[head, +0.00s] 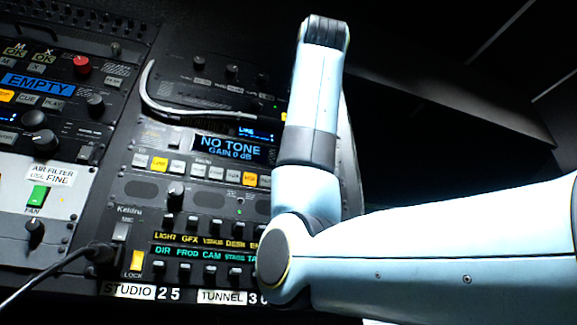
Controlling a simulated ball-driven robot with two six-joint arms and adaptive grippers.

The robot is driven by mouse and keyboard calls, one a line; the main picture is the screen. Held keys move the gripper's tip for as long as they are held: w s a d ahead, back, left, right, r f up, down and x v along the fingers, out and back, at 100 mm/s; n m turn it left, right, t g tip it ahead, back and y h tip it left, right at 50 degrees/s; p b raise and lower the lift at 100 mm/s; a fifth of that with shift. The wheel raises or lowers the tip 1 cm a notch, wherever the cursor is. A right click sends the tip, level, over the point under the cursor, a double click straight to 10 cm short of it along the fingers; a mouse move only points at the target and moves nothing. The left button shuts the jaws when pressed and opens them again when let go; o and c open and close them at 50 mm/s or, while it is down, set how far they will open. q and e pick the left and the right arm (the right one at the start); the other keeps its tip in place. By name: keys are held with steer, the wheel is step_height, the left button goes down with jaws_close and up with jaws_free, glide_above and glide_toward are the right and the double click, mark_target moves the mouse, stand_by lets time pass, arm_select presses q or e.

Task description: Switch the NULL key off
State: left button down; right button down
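A rack unit with a blue-lettered display (230,148) reading "NO TONE GAIN 0 dB" is in the middle of the head view. Below the display runs a row of small square keys; one amber lit key (159,164) is at the left and another amber lit key (250,179) is further right. Their labels are too small to read, so I cannot tell which key is NULL. My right arm comes in from the right and bends upward, covering the right part of the unit. Neither gripper shows; any fingers are out of the picture or hidden.
Below is a keypanel with yellow and green labels (200,253) and a lit LOCK key (137,260). At left are an EMPTY display (38,83), a red knob (82,65), a green FAN switch (38,196) and a black cable (60,268).

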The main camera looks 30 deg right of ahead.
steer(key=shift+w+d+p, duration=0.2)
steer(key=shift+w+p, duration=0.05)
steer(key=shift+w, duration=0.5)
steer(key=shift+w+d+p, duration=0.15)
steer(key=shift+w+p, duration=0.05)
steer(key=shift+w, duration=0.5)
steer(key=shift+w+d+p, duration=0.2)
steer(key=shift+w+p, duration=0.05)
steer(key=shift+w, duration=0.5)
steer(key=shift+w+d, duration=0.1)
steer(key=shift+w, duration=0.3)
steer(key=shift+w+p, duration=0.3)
steer(key=shift+p, duration=0.05)
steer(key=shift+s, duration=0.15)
stand_by(0.4)
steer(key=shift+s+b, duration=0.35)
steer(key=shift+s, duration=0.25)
